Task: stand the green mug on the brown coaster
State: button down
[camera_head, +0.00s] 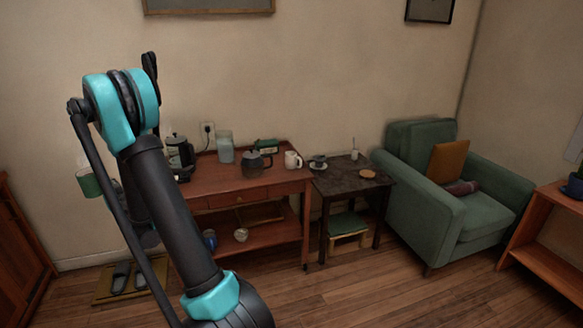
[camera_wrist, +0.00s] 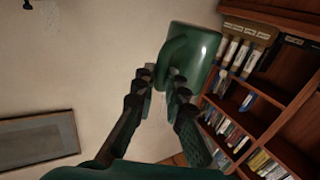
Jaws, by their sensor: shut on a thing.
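The green mug (camera_wrist: 195,50) is at the top of the wrist view, with its handle between the fingers of my gripper (camera_wrist: 162,77), which is shut on it. In the head view the mug (camera_head: 88,183) is in the air at the far left, left of the wooden cart; my arm hides the gripper there. The brown coaster (camera_head: 367,174) is a small round disc on the right part of the small dark table (camera_head: 345,185). Nothing stands on the coaster. The mug is far to the left of it.
The cart (camera_head: 230,188) holds a dark teapot (camera_head: 255,165), a white mug (camera_head: 292,160), a jar (camera_head: 225,147) and a kettle (camera_head: 178,150). A cup on a saucer (camera_head: 318,163) stands left on the dark table. A green armchair (camera_head: 440,200) stands right of it. Floor in front is clear.

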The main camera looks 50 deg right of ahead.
aim_at(368, 175)
jog(key=k+l+z, duration=0.15)
jog(key=l, duration=0.5)
jog(key=k+l+z, duration=0.1)
jog(key=l, duration=0.6)
jog(key=k+l+z, duration=0.15)
jog(key=l, duration=0.5)
jog(key=l+z, duration=0.1)
jog(key=l, duration=0.6)
